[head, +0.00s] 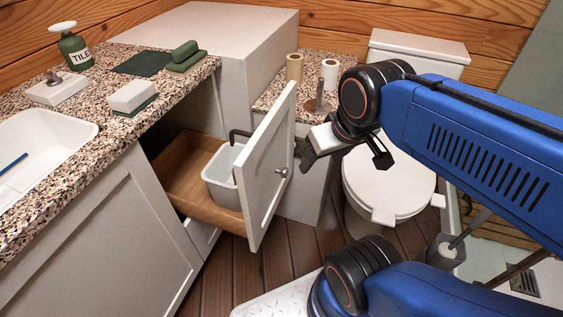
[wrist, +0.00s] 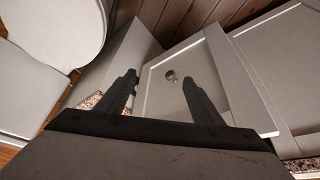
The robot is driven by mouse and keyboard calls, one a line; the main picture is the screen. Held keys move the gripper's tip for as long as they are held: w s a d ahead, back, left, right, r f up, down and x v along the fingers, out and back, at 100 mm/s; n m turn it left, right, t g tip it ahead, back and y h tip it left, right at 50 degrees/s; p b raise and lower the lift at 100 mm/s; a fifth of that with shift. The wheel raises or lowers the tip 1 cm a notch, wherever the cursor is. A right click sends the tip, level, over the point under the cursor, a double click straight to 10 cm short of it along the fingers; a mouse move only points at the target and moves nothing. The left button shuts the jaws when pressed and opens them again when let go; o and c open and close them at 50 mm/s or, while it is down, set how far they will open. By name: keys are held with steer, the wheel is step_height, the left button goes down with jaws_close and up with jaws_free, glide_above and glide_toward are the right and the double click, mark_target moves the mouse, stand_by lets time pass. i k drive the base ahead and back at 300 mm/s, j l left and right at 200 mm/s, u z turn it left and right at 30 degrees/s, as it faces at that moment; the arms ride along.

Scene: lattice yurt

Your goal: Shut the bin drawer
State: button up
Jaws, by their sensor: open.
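The bin drawer stands pulled out from the counter cabinet, its white panelled front (head: 265,165) well clear of the cabinet face. Its wooden box (head: 180,180) holds a grey-white bin (head: 217,175). A round metal knob (head: 281,171) is on the front. My gripper (head: 345,162) is open and empty, to the right of the drawer front in the head view. I cannot tell how far the fingers are from the panel.
The speckled counter (head: 188,90) carries a green bottle (head: 74,48), sponges and a soap dish (head: 57,89). A white toilet (head: 388,185) stands to the right. Two paper rolls sit on a small counter (head: 270,100) behind the drawer. Wooden floor (head: 235,275) is clear before the drawer.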

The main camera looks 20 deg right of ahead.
mark_target(263, 170)
steer(key=j+z, duration=0.1)
steer(key=j, duration=0.45)
steer(key=k+j+z, duration=0.15)
steer(key=j, duration=0.4)
steer(key=k+j+z, duration=0.1)
steer(key=j, duration=0.4)
